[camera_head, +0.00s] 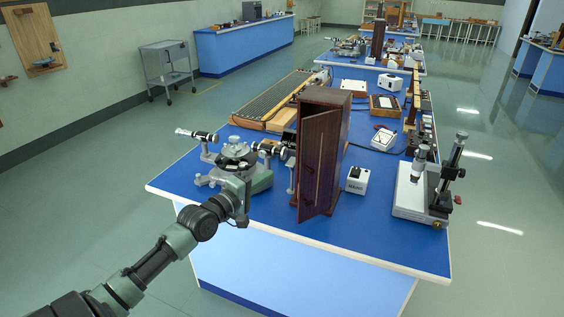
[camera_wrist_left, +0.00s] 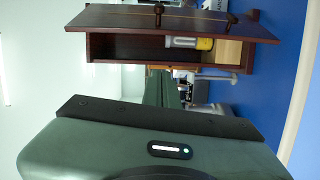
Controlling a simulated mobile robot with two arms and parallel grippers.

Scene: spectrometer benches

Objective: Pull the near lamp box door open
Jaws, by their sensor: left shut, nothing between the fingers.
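The near lamp box (camera_head: 340,135) is a tall dark-brown wooden cabinet standing upright near the front of the blue bench. Its door (camera_head: 321,165) stands partly open, its free edge swung out from the body. In the left wrist view the box lies sideways: the door (camera_wrist_left: 170,20) with two dark knobs is at the top, and a yellow and white lamp (camera_wrist_left: 190,43) shows through the gap inside. My left gripper (camera_head: 243,218) is shut and empty, left of the box and apart from the door, in front of the spectrometer. My right gripper is not in view.
The spectrometer (camera_head: 236,157) stands on the bench beside and behind my left gripper. A small white box (camera_head: 355,180) stands just right of the lamp box, and a microscope-like instrument (camera_head: 425,190) farther right. The bench's front strip (camera_head: 270,210) is clear.

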